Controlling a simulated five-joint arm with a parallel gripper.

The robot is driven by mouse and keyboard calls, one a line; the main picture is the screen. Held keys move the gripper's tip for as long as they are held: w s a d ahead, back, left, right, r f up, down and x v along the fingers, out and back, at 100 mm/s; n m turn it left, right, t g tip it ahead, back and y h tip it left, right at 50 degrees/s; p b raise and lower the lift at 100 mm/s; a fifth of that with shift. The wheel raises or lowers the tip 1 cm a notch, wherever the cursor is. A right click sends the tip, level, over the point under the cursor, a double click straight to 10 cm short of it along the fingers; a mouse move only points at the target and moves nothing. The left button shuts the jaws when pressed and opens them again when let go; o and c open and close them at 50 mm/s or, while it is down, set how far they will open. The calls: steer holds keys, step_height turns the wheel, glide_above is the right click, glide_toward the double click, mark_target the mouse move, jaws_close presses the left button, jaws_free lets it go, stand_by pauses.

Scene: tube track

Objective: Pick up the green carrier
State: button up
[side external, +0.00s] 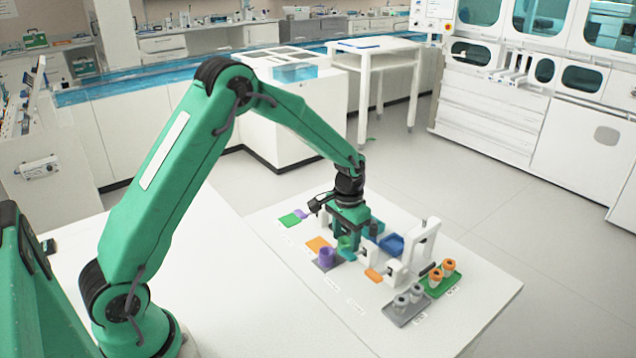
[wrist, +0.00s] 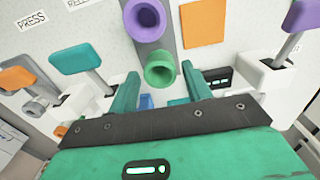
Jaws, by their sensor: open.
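The green carrier (wrist: 160,72), a short open-topped cup, stands on a grey strip in the wrist view, beside the purple carrier (wrist: 146,18). My gripper (wrist: 158,82) is open, with one green finger on each side of the green carrier. Small gaps seem to show between the fingers and the carrier; I cannot tell how far down the fingers reach. In the side view the green carrier (side external: 345,243) is partly hidden under my gripper (side external: 349,234), and the purple carrier (side external: 327,257) stands just in front of it.
White stands with paddles surround the strip: a teal paddle (wrist: 76,60), an orange one (wrist: 17,78) and a purple one (wrist: 306,15) in the wrist view. A grey rack (side external: 405,308) and a green rack (side external: 440,283) with capped tubes stand at the right. The table's front is clear.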

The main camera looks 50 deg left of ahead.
steer(key=c, duration=0.6)
steer(key=shift+r, duration=2.8)
